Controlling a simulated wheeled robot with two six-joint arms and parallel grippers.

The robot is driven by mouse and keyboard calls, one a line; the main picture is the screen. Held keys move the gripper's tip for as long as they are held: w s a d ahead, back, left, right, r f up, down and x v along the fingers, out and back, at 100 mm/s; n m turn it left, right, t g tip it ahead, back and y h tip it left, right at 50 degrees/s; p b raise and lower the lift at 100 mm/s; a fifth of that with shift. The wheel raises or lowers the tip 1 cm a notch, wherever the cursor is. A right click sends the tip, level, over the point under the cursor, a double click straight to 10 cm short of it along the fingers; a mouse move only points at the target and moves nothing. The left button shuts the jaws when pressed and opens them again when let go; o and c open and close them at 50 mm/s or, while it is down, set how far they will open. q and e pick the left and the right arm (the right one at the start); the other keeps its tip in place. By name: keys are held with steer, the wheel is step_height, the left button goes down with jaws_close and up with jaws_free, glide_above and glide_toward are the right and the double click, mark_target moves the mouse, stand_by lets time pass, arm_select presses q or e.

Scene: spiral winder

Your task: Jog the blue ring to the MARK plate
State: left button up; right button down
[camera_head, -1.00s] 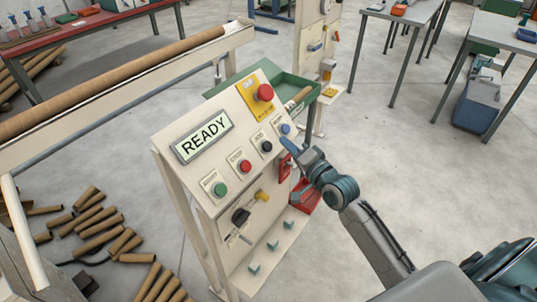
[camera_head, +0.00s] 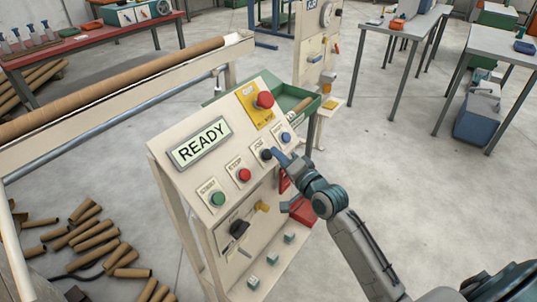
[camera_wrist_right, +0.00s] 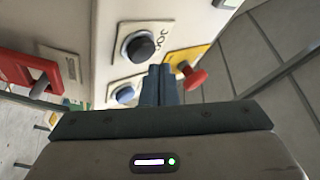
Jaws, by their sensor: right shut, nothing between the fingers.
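The cream control panel (camera_head: 175,150) has a lit display (camera_head: 200,143) reading READY. The black JOG button (camera_head: 266,155) is on its right part, and it also shows in the right wrist view (camera_wrist_right: 140,46). My right gripper (camera_head: 277,152) is shut and empty. Its fingertips (camera_wrist_right: 159,74) are right beside the JOG button; I cannot tell whether they touch it. A long brown tube (camera_head: 110,90) lies along the machine behind the panel. I cannot make out the blue ring or the MARK plate in either view. My left gripper is not in view.
A blue button (camera_head: 286,137) is close to my right fingertips. A red STOP button (camera_head: 244,175), a green START button (camera_head: 218,199) and a red emergency knob (camera_head: 264,100) are on the panel. Cut tubes (camera_head: 95,238) litter the floor at left.

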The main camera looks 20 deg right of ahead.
arm_select(q)
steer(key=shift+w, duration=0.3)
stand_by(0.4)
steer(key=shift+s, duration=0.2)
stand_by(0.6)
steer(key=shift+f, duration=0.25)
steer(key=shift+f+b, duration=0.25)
steer(key=shift+b, duration=0.25)
stand_by(0.6)
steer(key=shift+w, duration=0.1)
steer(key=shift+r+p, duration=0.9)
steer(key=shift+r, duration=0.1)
